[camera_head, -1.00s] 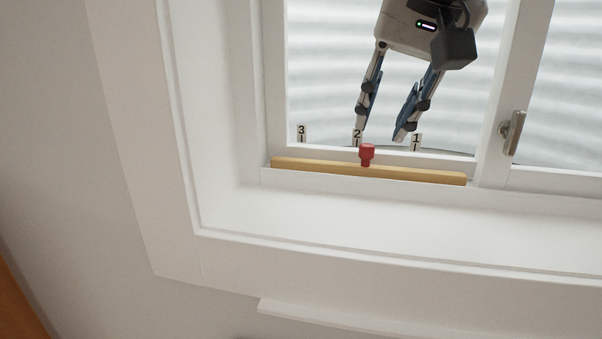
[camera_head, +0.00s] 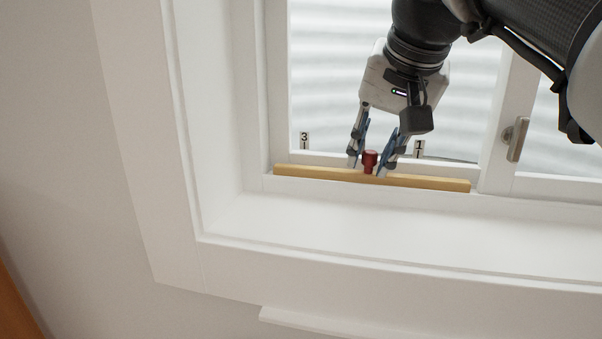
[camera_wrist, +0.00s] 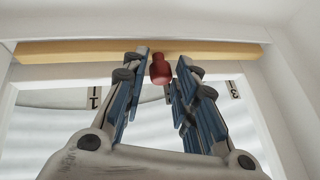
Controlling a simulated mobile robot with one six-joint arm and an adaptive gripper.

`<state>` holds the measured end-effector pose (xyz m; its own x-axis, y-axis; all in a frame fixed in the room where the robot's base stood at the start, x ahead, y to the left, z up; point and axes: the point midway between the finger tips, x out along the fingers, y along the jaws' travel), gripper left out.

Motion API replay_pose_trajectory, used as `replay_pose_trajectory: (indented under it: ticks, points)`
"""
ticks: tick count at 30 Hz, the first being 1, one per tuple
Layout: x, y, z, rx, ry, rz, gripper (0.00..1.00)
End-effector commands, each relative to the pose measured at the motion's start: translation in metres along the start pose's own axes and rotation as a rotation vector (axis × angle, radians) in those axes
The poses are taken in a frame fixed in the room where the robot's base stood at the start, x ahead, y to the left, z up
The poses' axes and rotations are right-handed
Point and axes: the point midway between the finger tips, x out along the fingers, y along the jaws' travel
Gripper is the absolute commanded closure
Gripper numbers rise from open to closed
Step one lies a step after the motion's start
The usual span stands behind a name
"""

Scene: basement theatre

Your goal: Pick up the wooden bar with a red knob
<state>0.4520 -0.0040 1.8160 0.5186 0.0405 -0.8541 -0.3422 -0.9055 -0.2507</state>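The wooden bar (camera_head: 432,183) lies along the bottom of the window frame in the head view. Its red knob (camera_head: 370,160) stands up near the middle of the bar. My gripper (camera_head: 365,172) is open, with one finger on each side of the knob. In the wrist view the bar (camera_wrist: 75,50) runs across the top, and the red knob (camera_wrist: 160,70) sits between my two fingertips (camera_wrist: 162,58). A gap shows between the knob and the left finger; the right finger is closer to it. I cannot tell whether that finger touches.
The white window frame (camera_head: 268,90) surrounds the bar, with a deep white sill (camera_head: 330,235) in front. Number markers 3 (camera_head: 304,141) and 1 (camera_head: 418,149) stand behind the bar. A window handle (camera_head: 517,139) is on the right post.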

Motion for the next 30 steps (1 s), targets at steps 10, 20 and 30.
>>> replay_pose_trajectory:
  ticks: [10,20,30]
  points:
    - [0.000,0.000,0.000,0.000,0.000,0.000,0.99]
    - [-0.001,0.000,0.000,0.000,0.000,0.000,1.00]
    - [-0.024,-0.007,-0.013,0.000,0.002,-0.001,1.00]
